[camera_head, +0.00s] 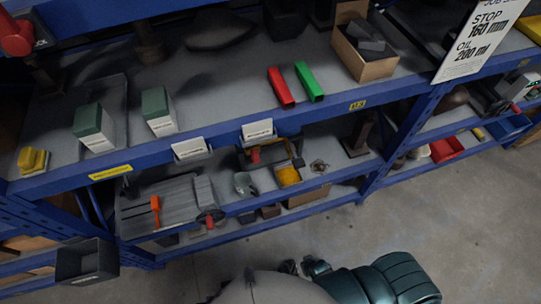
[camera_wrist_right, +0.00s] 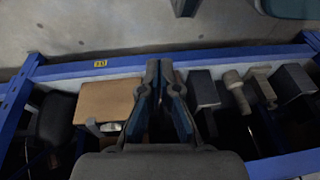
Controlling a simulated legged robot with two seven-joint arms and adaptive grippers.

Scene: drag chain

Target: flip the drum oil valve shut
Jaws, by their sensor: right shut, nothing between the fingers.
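No oil drum can be made out in either view, and I cannot pick out its valve for sure. A red fitting with a dark end (camera_head: 17,36) shows at the top left of the head view; I cannot tell what it is. My right gripper (camera_wrist_right: 160,68) is shut and empty in the right wrist view, its fingertips close together over a blue-edged shelf. In the head view my teal right arm is at the bottom, over the floor in front of the rack. My left gripper is not in view.
A blue shelf rack (camera_head: 232,150) fills the head view. Its shelves hold red and green bars (camera_head: 295,84), a cardboard box (camera_head: 364,52), green-and-white boxes (camera_head: 159,111) and tools. A paper sign (camera_head: 478,40) hangs at the right. Bare floor (camera_head: 450,225) lies at the lower right.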

